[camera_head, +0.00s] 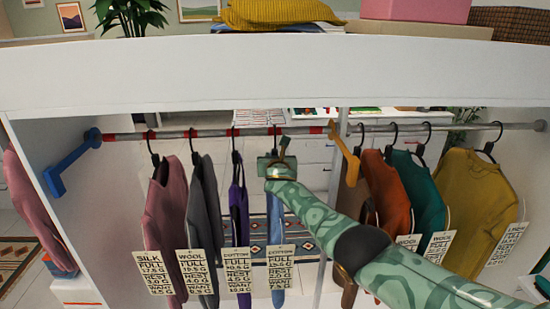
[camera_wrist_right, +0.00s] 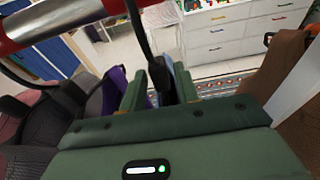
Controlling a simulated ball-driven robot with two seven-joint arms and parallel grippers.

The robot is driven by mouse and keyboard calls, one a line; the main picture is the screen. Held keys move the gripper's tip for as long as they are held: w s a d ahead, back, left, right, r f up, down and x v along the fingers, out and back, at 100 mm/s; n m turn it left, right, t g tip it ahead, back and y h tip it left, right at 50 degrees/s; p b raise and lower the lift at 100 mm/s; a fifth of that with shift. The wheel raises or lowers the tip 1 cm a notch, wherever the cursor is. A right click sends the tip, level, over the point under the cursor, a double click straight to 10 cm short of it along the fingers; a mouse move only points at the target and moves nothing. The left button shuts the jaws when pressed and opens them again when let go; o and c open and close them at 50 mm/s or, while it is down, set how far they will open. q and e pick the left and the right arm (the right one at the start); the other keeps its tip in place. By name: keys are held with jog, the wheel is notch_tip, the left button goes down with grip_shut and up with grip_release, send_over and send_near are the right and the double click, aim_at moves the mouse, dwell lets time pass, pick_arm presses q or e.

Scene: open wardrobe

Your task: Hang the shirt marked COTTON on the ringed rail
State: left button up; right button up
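The ringed rail (camera_head: 215,133) is the left grey bar with red bands; its red part also shows in the right wrist view (camera_wrist_right: 45,18). A blue shirt (camera_head: 276,232) with a tag marked COTTON (camera_head: 281,268) hangs at the right of its row. A purple shirt (camera_head: 237,205), also tagged COTTON (camera_head: 238,270), hangs just left of it. My right gripper (camera_head: 275,165) is just below the rail, its fingers around the blue shirt's black hanger (camera_wrist_right: 158,72), which fills the gap between them. The hook reaches rail height; whether it bears weight is unclear. My left gripper is out of view.
Pink (camera_head: 165,220) and grey (camera_head: 203,220) shirts hang left on the ringed rail. A plain rail (camera_head: 460,127) at right holds orange (camera_head: 385,190), teal (camera_head: 418,195) and mustard (camera_head: 470,200) shirts. Blue (camera_head: 68,165) and yellow (camera_head: 345,155) brackets stand at the ringed rail's ends.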

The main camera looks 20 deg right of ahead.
jog(key=shift+o, duration=0.6)
jog(key=shift+f, duration=0.2)
